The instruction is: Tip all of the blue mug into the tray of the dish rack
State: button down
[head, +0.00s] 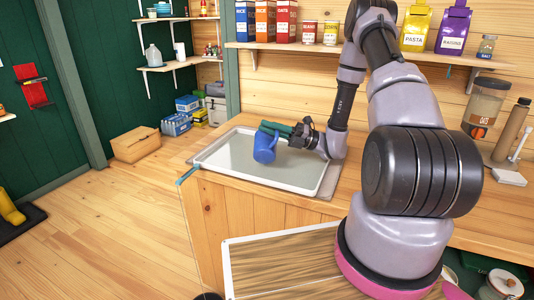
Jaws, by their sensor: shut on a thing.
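The blue mug (265,148) is at the end of my arm in the head view, over the left part of a wide grey tray (298,181) with a pale rim. My gripper (272,129) reaches in from the right and is shut on the mug near its top. Green parts, apparently the fingers, cover some of the mug's upper edge. The mug looks somewhat tilted. Its inside and contents are hidden, and I cannot tell whether its base touches the tray. No wire rack shows on the tray.
The tray lies on a wooden counter (235,196), near its left end. A shelf (370,57) above holds boxes, cans and bags. A jar (484,105) and a brown bottle (511,130) stand at the right. The wooden floor (110,225) at left is mostly clear.

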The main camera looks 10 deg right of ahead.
aim_at(266, 158)
jog(key=shift+w+r+m, duration=0.25)
jog(key=shift+m, duration=0.15)
jog(key=shift+w+d+r+m+t+p, duration=0.25)
jog(key=shift+w+m+t+p, duration=0.15)
jog(key=shift+w+m, duration=0.25)
jog(key=shift+w+d+r+m+t+p, duration=0.15)
jog(key=shift+w+d+m+t+p, duration=0.2)
jog(key=shift+w+m, duration=0.3)
jog(key=shift+w+d+r+m+t+p, duration=0.15)
jog(key=shift+w+m+t+p, duration=0.45)
jog(key=shift+m+p, duration=0.3)
jog(key=shift+w+d+r+m+t+p, duration=0.15)
jog(key=shift+w+m+t+p, duration=0.35)
jog(key=shift+m+p, duration=0.4)
dwell(0.5)
